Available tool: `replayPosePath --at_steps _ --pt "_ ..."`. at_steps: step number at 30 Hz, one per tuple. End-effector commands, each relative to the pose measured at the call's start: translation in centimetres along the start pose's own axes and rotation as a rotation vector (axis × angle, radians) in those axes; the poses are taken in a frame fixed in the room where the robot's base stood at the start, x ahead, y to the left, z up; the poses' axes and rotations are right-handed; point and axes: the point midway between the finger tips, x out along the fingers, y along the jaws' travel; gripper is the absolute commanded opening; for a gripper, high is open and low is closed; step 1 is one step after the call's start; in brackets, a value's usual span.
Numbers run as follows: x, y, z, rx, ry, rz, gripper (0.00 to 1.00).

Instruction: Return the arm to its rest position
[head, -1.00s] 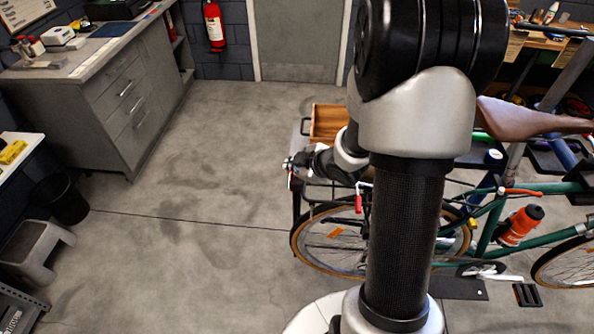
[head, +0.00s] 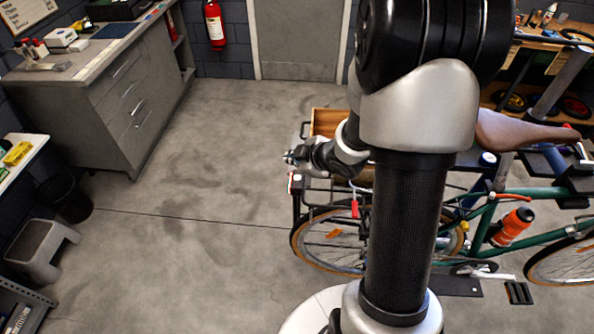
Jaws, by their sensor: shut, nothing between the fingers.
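My gripper (head: 292,158) shows small in the head view, left of my upright arm, at the end of the wrist. It points to the left and is shut and empty. It is above the rear rack of the green bicycle (head: 483,225), in front of a wooden crate (head: 324,121). I cannot tell how far above the rack it is. My arm's large upper joint and dark link cover part of the bicycle's rear half.
A grey cabinet (head: 120,115) stands at the left, with a step stool (head: 40,245) and a black bin (head: 65,198) in front of it. A wooden workbench (head: 552,50) is at the back right. The floor (head: 200,180) between is open.

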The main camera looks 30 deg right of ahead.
Motion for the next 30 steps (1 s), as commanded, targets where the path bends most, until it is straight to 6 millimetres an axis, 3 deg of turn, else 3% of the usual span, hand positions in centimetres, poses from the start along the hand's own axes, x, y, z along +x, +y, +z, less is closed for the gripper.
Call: replayPosePath --at_steps 4,23,26,30 --pt "-1.2 0.9 -0.9 -0.001 0.0 0.0 0.0" --pt "-1.6 1.3 -1.1 0.007 -0.024 0.017 0.0" --pt "-3.1 2.3 -1.6 0.042 -0.087 0.054 0.0" --pt "-7.1 3.0 -2.6 0.161 -0.207 0.128 0.0"
